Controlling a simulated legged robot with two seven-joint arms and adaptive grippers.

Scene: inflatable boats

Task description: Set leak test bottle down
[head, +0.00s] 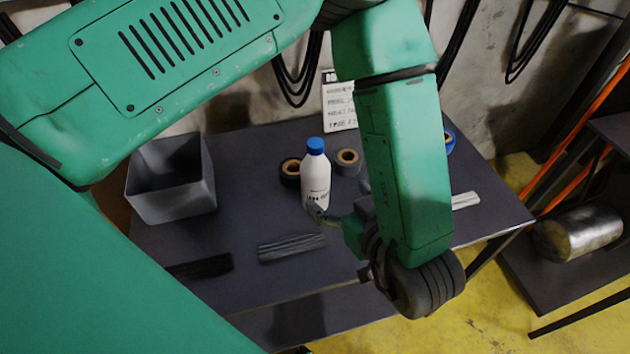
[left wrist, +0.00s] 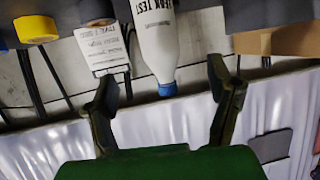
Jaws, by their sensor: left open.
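The leak test bottle (head: 316,177) is white with a blue cap and dark lettering. It stands upright on the dark table (head: 235,225), and its base is partly hidden by my left gripper (head: 324,213). In the left wrist view the bottle (left wrist: 158,40) appears cap-down, between the two spread fingers of my left gripper (left wrist: 163,78). Clear gaps show between the fingers and the bottle there, so the gripper is open and not holding it. My left arm comes in from the upper left and hides part of the table. My right gripper is not in view.
A grey open bin (head: 171,190) stands at the left of the table. Tape rolls (head: 347,161) and a printed card (head: 340,106) are behind the bottle. A grey ribbed strip (head: 291,247) and a black one (head: 200,267) lie in front. A metal cylinder (head: 578,232) rests at right.

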